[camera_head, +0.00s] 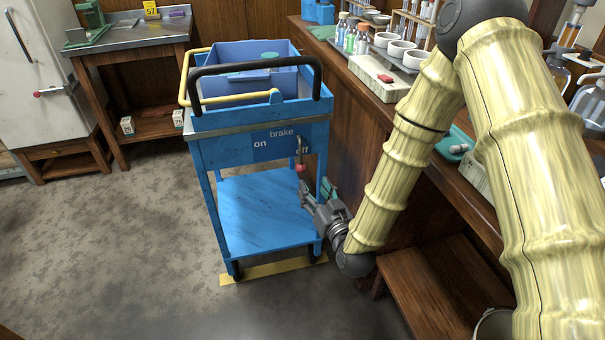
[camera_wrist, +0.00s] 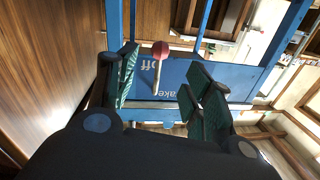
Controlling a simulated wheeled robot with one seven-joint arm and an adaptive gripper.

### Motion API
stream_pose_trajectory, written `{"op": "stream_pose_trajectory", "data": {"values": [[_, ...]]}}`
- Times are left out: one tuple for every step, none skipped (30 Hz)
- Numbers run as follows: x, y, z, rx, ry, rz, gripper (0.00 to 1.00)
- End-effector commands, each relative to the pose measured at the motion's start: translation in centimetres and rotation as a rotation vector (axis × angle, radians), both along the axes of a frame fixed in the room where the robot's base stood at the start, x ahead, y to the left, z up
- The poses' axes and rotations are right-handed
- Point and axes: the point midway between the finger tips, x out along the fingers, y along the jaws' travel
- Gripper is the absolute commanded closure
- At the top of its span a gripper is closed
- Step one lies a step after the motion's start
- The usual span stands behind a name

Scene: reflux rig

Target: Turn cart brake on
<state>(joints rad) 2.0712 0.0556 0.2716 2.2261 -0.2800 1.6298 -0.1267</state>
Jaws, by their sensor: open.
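The blue cart (camera_head: 262,215) stands in the middle of the head view, with a brake panel (camera_head: 272,143) marked "brake", "on" at left and "off" at right. The brake lever (camera_head: 299,150) is at the "off" side, its red knob (camera_head: 301,168) hanging low. My gripper (camera_head: 312,190) is open just below the knob, at the cart's right front. In the wrist view the red knob (camera_wrist: 161,48) and its pale stem show between the spread green-padded fingers, nearer the left one. Whether a finger touches the lever is unclear.
A blue bin (camera_head: 245,75) sits on the cart's top, behind a black handle (camera_head: 255,68). A wooden bench (camera_head: 375,130) with glassware runs along the right, close to my arm. A low wooden step (camera_head: 435,290) is below it. The floor at left is clear.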

Motion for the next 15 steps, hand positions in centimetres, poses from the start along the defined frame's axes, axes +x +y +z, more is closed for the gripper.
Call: {"op": "stream_pose_trajectory", "data": {"values": [[0.7, 0.3, 0.0, 0.001, -0.002, 0.0, 0.49], [1.1, 0.4, 0.0, 0.001, -0.003, 0.0, 0.49], [1.7, 0.7, 0.0, 0.001, -0.002, 0.0, 0.49], [2.1, 0.9, -0.1, 0.0, -0.001, 0.0, 0.49], [2.6, 1.0, -0.1, 0.0, -0.002, 0.0, 0.49], [3.3, 1.3, -0.1, -0.001, -0.001, 0.0, 0.49], [3.7, 1.4, -0.1, -0.001, -0.001, 0.0, 0.49], [4.2, 1.6, -0.1, -0.001, -0.001, 0.0, 0.49], [4.8, 1.9, -0.1, -0.001, 0.0, 0.0, 0.49], [5.2, 2.0, -0.1, -0.001, -0.001, 0.0, 0.49], [5.6, 2.2, -0.1, -0.001, -0.001, 0.0, 0.49], [6.1, 2.4, -0.1, -0.001, 0.0, 0.0, 0.49], [6.5, 2.5, -0.1, -0.001, 0.0, 0.0, 0.49], [6.8, 2.7, -0.1, -0.001, 0.0, -0.001, 0.49], [7.3, 2.8, -0.1, 0.0, 0.0, -0.001, 0.49]]}}
